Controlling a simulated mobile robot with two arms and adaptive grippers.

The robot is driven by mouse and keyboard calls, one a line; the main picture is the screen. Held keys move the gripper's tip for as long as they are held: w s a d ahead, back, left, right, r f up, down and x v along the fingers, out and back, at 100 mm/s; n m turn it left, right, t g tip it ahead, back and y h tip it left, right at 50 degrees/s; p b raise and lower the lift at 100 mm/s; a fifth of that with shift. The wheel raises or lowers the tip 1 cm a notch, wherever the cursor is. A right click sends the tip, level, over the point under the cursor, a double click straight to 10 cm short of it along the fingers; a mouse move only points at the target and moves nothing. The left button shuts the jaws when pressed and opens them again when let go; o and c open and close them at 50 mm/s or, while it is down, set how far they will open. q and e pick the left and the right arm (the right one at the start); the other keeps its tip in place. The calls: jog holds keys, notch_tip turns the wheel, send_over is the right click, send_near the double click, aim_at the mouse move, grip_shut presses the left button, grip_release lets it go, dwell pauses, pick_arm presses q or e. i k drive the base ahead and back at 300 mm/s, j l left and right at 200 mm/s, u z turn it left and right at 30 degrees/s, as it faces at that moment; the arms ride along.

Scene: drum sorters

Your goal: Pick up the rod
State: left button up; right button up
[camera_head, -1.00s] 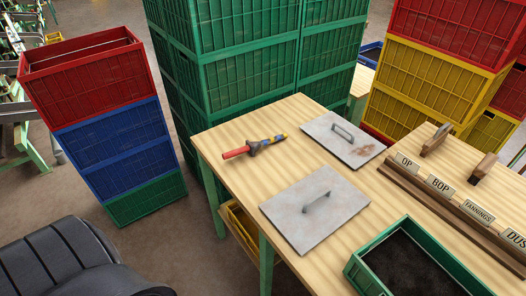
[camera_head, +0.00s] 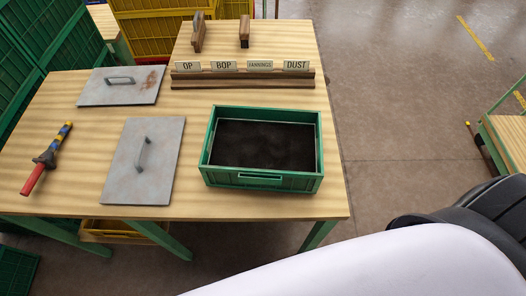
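The rod (camera_head: 50,156) lies on the left part of the wooden table (camera_head: 80,199) in the head view. It has a red end toward the front, a dark collar in the middle and a blue and yellow striped far end. Nothing holds it. Neither of my grippers is in view, so I cannot see their state. A white part of my own body fills the lower right of the picture.
Right of the rod lie two grey plates with handles, a rear one (camera_head: 112,87) and a front one (camera_head: 130,180). A green crate (camera_head: 262,181) with dark contents stands further right. A labelled wooden rack (camera_head: 240,83) is behind. Stacked crates (camera_head: 22,98) stand at left.

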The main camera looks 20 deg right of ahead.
aim_at(45, 160)
jog(key=i+j, duration=0.1)
jog(key=j, duration=0.7)
jog(key=i+j, duration=0.1)
jog(key=j, duration=0.7)
